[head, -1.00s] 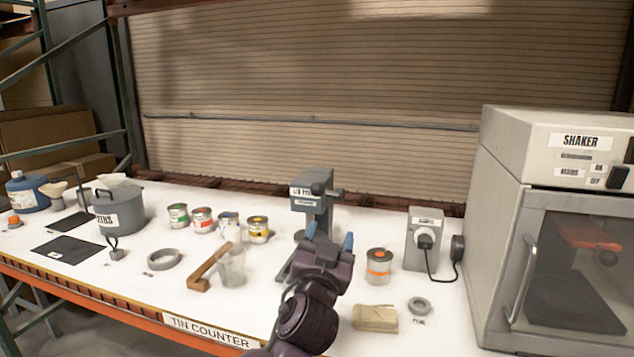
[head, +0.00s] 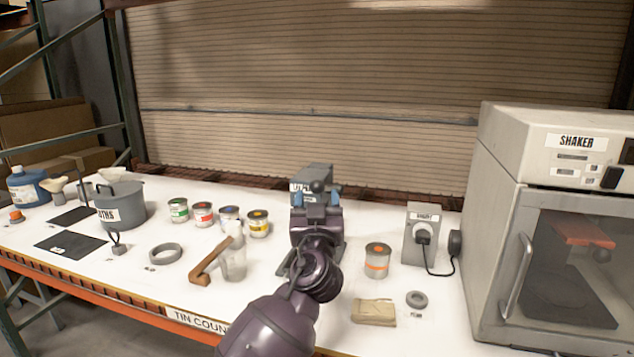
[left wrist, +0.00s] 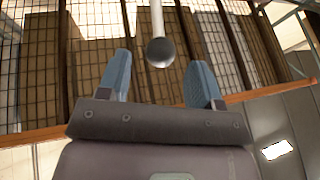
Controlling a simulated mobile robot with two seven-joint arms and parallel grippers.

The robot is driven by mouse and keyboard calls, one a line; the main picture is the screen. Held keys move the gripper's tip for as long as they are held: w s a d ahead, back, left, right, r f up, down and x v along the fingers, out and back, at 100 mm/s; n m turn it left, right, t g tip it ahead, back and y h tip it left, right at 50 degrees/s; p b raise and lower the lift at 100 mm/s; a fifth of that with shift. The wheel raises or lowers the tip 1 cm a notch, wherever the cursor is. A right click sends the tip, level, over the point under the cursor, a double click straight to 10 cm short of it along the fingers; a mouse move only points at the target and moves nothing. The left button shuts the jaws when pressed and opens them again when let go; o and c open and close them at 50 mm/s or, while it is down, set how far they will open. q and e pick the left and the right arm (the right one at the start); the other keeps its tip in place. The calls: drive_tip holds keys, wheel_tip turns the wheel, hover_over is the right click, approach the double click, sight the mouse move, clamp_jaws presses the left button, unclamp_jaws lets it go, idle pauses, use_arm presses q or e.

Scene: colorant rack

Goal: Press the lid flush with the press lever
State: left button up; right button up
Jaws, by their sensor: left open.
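The grey lid press (head: 313,172) stands at the back middle of the counter, mostly hidden behind my left arm. Its lever ends in a dark round knob (head: 318,187). My left gripper (head: 316,199) is open, with a blue finger on either side of the knob in the head view. In the left wrist view the knob (left wrist: 160,52) on its pale rod shows between the open fingers (left wrist: 160,82), apart from both. A tin with an orange band (head: 377,262) stands upright right of the press. Whatever is under the press is hidden. My right gripper is not in view.
A grey switch box (head: 420,237), folded cloth (head: 374,312) and the large shaker (head: 545,230) are to the right.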

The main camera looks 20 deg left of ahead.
sight(317, 192)
use_arm(q)
drive_tip(key=shift+p+x, duration=0.4)
drive_tip(key=shift+x, duration=1.65)
clamp_jaws()
